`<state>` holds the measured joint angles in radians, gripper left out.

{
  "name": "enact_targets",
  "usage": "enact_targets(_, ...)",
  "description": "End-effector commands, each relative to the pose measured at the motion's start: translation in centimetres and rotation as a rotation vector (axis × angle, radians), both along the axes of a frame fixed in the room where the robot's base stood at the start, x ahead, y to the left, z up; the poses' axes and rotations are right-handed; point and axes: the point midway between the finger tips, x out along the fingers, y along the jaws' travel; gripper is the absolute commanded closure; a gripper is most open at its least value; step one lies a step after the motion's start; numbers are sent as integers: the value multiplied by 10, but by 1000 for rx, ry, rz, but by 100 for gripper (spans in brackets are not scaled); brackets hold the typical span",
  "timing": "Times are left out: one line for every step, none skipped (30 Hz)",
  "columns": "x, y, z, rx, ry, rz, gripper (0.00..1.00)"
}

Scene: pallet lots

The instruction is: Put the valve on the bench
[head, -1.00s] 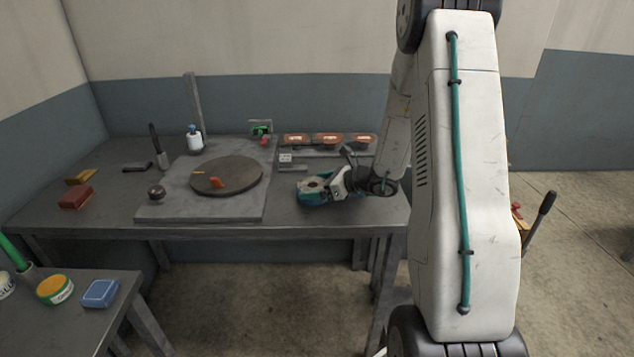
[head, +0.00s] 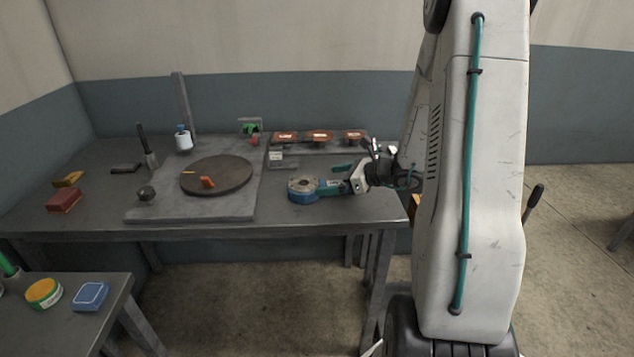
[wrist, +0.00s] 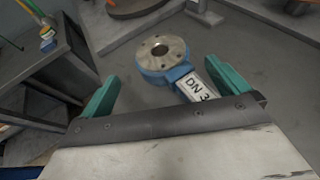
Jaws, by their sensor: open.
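The valve (head: 303,191) has a blue body and a round metal flange with a central bore facing up. It rests on the grey bench (head: 280,215) near the front edge, right of the turntable. In the wrist view the valve (wrist: 163,58) lies beyond my fingers, with a white label reading "DN 3" and partly cut off by my gripper. My gripper (head: 336,178) is at its right side, low over the bench. Its teal fingers are apart, and in the wrist view my gripper (wrist: 168,88) shows a wide gap with nothing clamped in it.
A dark round turntable (head: 217,174) on a grey plate (head: 150,205) stands to the left. Several orange-brown items (head: 320,136) line the back. A red block (head: 63,200) lies far left. A smaller table (head: 60,320) is at front left. The bench's front right is clear.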

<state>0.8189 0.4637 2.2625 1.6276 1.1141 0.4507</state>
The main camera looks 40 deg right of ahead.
Motion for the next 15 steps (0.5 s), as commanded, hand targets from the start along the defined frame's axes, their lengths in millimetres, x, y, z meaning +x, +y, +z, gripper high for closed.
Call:
enact_targets(-8, -6, 4, -2, -1, -4, 0)
enact_targets(-11, -7, 6, -2, -1, -3, 0)
enact_targets(-16, -10, 8, -2, -1, -3, 0)
enact_targets(-19, -11, 9, -1, -1, -4, 0)
enact_targets(-21, -12, 10, -1, 0, -2, 0)
enact_targets(-24, -14, 11, -1, 0, -2, 0)
enact_targets(-26, -14, 13, -2, -1, 1, 0)
enact_targets(-27, -13, 15, -6, -2, 7, 0)
enact_targets(-28, -8, 18, -17, -5, 28, 0)
enact_targets(-28, -2, 22, -30, -9, 51, 0)
enact_targets(-28, 6, 28, -51, -14, 85, 0)
enact_targets(-28, 21, 37, -85, -23, 144, 0)
enact_targets(-29, 35, 44, -118, -32, 199, 0)
enact_targets(-32, 50, 53, -157, -42, 262, 0)
enact_targets(-36, 73, 65, -213, -58, 357, 0)
